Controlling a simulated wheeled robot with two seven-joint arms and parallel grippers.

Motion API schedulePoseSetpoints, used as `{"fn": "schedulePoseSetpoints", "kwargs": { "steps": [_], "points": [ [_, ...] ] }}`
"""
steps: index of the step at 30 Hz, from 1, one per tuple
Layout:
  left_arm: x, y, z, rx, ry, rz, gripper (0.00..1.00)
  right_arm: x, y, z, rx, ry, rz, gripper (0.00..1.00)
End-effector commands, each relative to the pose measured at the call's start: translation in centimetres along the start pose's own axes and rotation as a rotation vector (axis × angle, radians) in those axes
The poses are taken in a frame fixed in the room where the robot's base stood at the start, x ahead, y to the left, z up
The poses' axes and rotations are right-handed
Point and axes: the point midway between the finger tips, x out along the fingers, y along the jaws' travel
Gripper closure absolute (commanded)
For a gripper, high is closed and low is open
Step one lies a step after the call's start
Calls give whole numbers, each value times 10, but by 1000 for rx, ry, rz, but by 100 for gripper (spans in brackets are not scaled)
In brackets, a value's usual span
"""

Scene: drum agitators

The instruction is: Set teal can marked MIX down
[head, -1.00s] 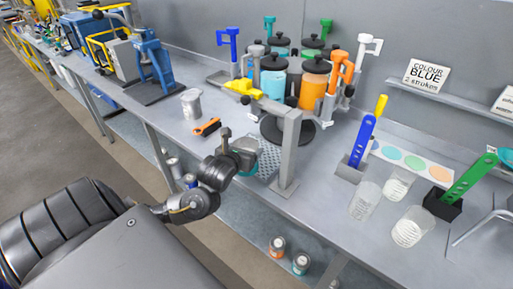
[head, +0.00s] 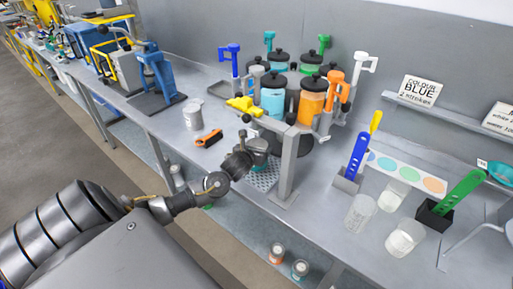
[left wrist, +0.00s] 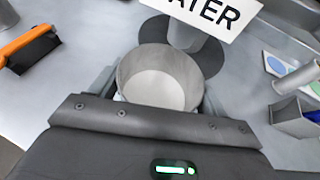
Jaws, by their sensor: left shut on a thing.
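My left gripper (head: 246,158) is shut on an open-topped can (head: 259,147), whose outside looks dull teal in the head view. In the left wrist view the can (left wrist: 160,88) stands upright between the fingers of the left gripper (left wrist: 158,100), its pale grey inside facing the camera. No MIX mark can be read. In the head view the can is over the perforated grate (head: 264,181), beside the grey post of the dispenser stand (head: 289,165). I cannot tell whether its base touches the grate. My right gripper is not in view.
A white sign ending in ATER (left wrist: 205,14) is close beyond the can. Clear cups (head: 360,213) and a blue strip in a holder (head: 357,157) stand to the right.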

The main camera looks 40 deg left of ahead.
Motion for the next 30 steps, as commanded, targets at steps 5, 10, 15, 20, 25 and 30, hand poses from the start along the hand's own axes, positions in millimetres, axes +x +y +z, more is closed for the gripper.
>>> {"fn": "schedulePoseSetpoints", "kwargs": {
  "steps": [5, 10, 15, 20, 25, 30],
  "points": [
    [2, 0, -6, 0, -3, 0, 58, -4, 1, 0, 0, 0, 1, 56],
    [2, 0, -6, 0, -3, 0, 58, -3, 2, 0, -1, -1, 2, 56],
    [4, 0, -9, 1, -1, 1, 19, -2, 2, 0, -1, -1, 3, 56],
    [4, 0, -9, 1, -1, 1, 2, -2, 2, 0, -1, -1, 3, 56],
    [3, 0, -9, 1, -1, 1, 2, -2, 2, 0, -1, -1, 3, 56],
    [0, 0, -7, 1, -2, -1, 2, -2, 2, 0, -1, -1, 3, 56]
  ]
}}
